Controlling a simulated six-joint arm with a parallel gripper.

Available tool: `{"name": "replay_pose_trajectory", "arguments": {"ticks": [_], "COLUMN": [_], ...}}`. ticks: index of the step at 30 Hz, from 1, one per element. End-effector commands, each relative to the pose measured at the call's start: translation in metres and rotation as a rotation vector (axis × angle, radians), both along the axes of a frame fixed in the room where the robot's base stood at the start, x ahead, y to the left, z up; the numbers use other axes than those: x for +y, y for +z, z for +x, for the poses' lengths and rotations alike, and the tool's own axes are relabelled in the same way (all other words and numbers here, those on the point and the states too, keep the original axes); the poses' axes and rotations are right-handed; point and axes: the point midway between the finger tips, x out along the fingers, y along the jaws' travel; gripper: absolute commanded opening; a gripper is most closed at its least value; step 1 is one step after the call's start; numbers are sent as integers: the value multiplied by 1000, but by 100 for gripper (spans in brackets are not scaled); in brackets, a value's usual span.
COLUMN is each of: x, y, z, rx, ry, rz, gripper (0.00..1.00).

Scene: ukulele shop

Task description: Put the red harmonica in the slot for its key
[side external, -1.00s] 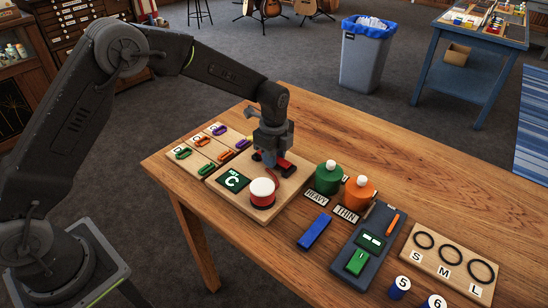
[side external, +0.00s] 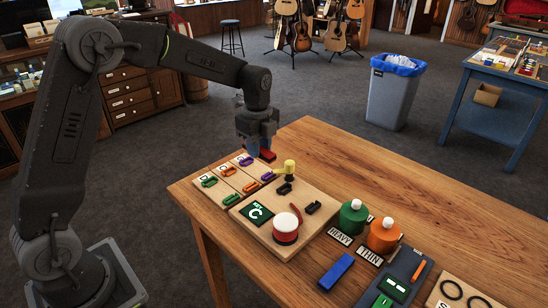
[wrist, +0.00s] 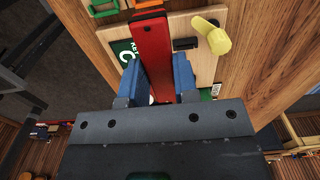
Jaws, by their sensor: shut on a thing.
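The red harmonica (side external: 267,154) is clamped in my gripper (side external: 257,143), raised above the back of the table. In the wrist view the harmonica (wrist: 151,50) runs lengthwise between the two blue fingers (wrist: 156,80). A slot rack (side external: 220,188) lies below, with three lettered strips carrying green, orange and purple pieces. The letters are too small to read surely. A wooden board (side external: 263,235) beside it holds a green card (side external: 256,212) reading "KEY C". Two black holders (side external: 313,208) on the board stand empty.
The board also carries a yellow knobbed piece (side external: 287,169) and a red-and-white round tub (side external: 286,228). Green (side external: 352,218) and orange (side external: 384,235) bottles stand to its right, near a blue block (side external: 336,271). The table's back right is clear.

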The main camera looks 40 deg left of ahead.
Motion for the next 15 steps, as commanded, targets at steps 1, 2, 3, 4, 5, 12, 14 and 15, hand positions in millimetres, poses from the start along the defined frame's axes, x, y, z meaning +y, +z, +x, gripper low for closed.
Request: {"name": "replay_pose_trajectory", "arguments": {"ticks": [1,2,3,4,5,12,14,15], "x": [10,16,25,33,39,74,75,75], "y": [-3,-7,-12,-17,-21,-47,-51,-53], "z": [-2,-3,-4,-5,-7,-14,-15,-14], "rx": [3,4,5,5,5,2,2,2], "ry": [5,5,6,6,5,-2,-4,-5], "rz": [0,0,0,0,0,0,0,0], "gripper": [0,0,0,0,0,0,0,0]}}
